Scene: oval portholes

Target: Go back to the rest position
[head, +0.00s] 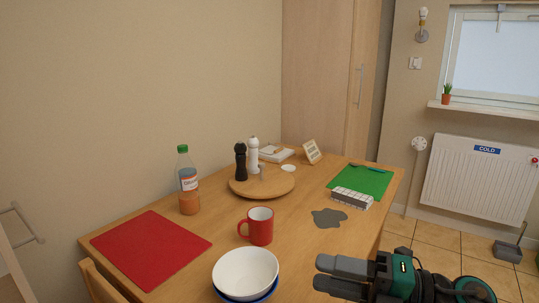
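My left gripper is not in view.
Nearest the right gripper are a white bowl (245,268) stacked on a blue one, a red mug (260,226) and a grey spill (329,218). A bottle (188,185), red mat (150,248), round board (262,188) and green mat (362,181) also occupy the table.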

